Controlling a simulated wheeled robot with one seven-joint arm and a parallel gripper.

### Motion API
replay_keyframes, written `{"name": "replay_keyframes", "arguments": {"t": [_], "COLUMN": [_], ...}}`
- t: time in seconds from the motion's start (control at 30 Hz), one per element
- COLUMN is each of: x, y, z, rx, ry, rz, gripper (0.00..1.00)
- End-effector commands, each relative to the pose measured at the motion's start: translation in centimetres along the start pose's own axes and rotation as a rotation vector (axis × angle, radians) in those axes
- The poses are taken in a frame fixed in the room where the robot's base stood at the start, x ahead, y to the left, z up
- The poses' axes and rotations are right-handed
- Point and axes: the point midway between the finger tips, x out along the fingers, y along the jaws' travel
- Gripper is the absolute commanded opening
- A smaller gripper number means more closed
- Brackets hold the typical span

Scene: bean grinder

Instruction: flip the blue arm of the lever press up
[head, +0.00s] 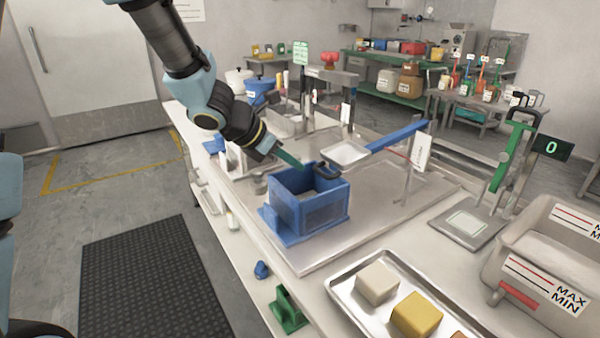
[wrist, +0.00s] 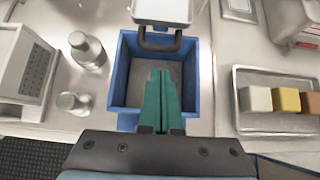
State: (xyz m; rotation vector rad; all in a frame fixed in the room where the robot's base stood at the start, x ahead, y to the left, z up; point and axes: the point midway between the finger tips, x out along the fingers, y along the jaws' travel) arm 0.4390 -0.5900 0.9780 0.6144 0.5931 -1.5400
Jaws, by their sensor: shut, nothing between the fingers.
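The blue arm (head: 398,136) slants up to the right behind the blue box, beside a pale plate (head: 345,153). A dark loop handle (head: 325,170) reaches from the plate over the box's rim; the wrist view also shows this handle (wrist: 160,46) and the plate (wrist: 160,10). The blue arm cannot be made out in the wrist view. My gripper (head: 300,165) has green fingers, shut and empty, at the blue box's upper edge. In the wrist view its fingertips (wrist: 161,73) lie over the box opening, just short of the handle, with no clear contact.
The open blue box (head: 312,212) stands on a metal tray. A baking tray (head: 352,298) with coloured blocks is at the front right. Metal bottles (wrist: 87,50) stand left of the box.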

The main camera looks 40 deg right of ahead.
Motion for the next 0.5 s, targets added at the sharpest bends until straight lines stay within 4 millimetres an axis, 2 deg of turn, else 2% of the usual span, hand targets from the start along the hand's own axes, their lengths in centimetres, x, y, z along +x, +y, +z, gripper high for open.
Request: {"name": "replay_keyframes", "arguments": {"t": [0.03,0.2,0.4,0.5], "x": [1.2,4.4,7.2,8.0], "y": [-0.1,-0.1,-0.1,0.0], "z": [-0.3,-0.4,-0.3,-0.2], "rx": [0.001,0.003,0.004,0.003], "ry": [0.0,0.001,0.001,0.001], "rz": [-0.003,-0.003,-0.002,-0.001], "gripper": [0.0,0.0,0.0,0.0]}}
